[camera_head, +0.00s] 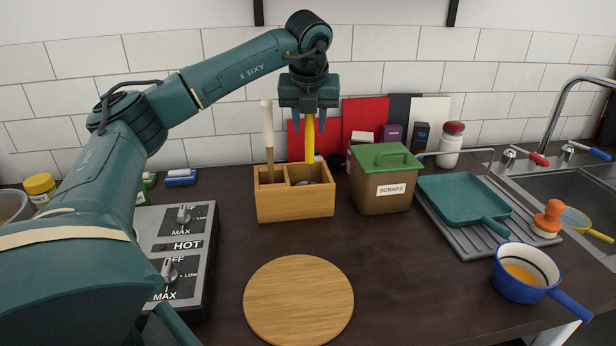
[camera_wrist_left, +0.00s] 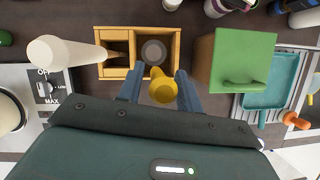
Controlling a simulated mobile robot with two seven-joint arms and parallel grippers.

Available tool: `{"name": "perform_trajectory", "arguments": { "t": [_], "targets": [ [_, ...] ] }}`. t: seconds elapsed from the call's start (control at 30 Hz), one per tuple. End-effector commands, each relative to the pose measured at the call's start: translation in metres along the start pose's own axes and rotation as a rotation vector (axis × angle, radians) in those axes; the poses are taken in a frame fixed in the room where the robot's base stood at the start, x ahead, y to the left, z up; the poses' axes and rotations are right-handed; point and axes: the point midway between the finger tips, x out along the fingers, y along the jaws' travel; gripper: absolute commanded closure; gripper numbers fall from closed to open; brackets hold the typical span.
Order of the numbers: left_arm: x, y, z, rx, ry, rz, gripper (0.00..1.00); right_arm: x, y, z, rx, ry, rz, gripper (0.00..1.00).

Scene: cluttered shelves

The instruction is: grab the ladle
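The ladle (camera_head: 309,143) stands upright with its yellow handle up in the right compartment of a wooden utensil box (camera_head: 295,206). Its grey bowl (camera_wrist_left: 153,52) shows inside the box in the left wrist view. My left gripper (camera_head: 309,124) points down above the box, with its two blue fingers on either side of the yellow handle. In the left wrist view, the handle's end (camera_wrist_left: 162,88) lies between the fingers, with gaps showing, so the gripper is open around it. My right gripper is not in view.
A white-and-wood-handled utensil (camera_head: 267,130) stands in the box's left compartment. A brown scraps bin (camera_head: 382,200) with a green lid is close to the right. A hot plate (camera_head: 178,240) is at left. A round wooden board (camera_head: 298,300) lies in front.

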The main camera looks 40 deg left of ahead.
Motion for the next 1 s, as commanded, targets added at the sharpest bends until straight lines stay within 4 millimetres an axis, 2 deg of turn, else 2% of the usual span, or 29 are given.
{"name": "perform_trajectory", "arguments": {
  "t": [0.07,0.4,0.9,1.0],
  "targets": [
    [-0.0002,-0.0001,0.0,0.0,0.0,0.0,0.71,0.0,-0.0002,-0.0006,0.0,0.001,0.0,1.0],
    [-0.0005,-0.0002,0.0,0.0,0.0,0.0,0.99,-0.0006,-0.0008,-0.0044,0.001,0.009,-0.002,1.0],
    [-0.0014,-0.0004,0.0005,0.0,-0.002,-0.002,1.0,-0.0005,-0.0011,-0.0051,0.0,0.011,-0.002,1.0],
    [-0.0064,-0.0009,0.0028,0.0,-0.003,-0.003,1.0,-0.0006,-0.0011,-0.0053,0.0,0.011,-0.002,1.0]
  ]
}}
